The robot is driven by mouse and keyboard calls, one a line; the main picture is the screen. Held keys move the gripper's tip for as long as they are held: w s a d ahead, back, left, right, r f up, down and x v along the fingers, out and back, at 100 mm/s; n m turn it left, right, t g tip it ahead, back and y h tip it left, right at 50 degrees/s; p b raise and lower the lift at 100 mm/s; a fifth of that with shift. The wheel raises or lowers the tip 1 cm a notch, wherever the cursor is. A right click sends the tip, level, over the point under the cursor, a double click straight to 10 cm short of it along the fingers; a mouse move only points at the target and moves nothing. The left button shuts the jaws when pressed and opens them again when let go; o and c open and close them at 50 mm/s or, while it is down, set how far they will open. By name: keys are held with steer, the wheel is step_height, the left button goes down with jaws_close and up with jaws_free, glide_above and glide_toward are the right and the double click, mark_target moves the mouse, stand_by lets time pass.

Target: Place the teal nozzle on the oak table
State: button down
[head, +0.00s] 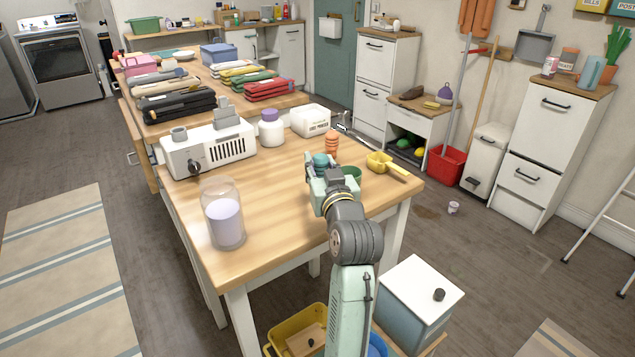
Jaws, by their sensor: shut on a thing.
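The oak table (285,215) has a light wooden top and white legs and fills the middle of the head view. My gripper (321,168) is over the right part of this table, at the end of my arm. It is shut on the teal nozzle (321,159), which shows just beyond the mint-coloured gripper body. The gripper hides the lower part of the nozzle, so I cannot tell whether it touches the table top.
A green round thing (351,173), a yellow scoop (386,166) and an orange ribbed thing (331,144) stand close to the gripper. A glass jar (224,212) stands at the front left, a white toaster-like appliance (208,150) behind it. The table's middle is clear.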

steer(key=shift+f, duration=2.35)
steer(key=shift+f, duration=0.2)
steer(key=c, duration=1.2)
jaws_free()
steer(key=shift+r, duration=0.15)
steer(key=shift+p+v, duration=0.7)
steer(key=shift+v, duration=5.25)
